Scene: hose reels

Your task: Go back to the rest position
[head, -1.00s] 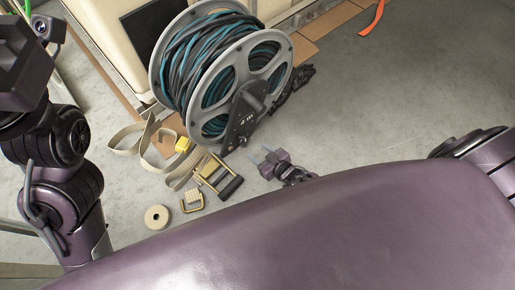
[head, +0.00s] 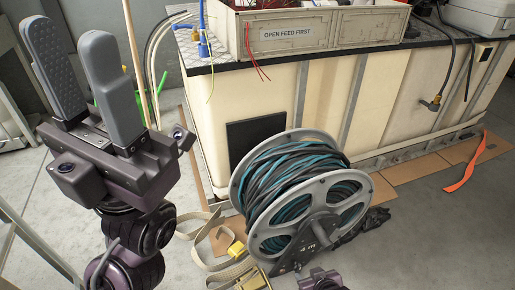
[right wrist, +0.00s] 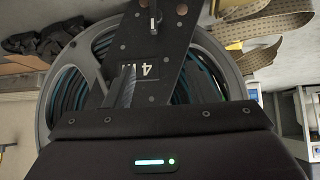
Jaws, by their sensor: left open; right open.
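The hose reel (head: 285,175) stands on the floor, grey flanges with dark and teal hose wound on it. In the right wrist view, its black side plate (right wrist: 150,70) and a flange fill much of the picture. My left gripper (head: 72,40) is raised upright at the left, its two grey fingers apart and nothing between them. My right gripper (head: 320,277) shows only in part at the bottom edge, low in front of the reel; no held object is seen. The right wrist view shows its dark body at the bottom, apparently apart from the reel.
A cream bench (head: 390,95) stands behind the reel, with a crate (head: 320,32) labelled "OPEN FEED FIRST" on top. An orange strip (head: 467,170) lies at the right. Floor is clear at lower right.

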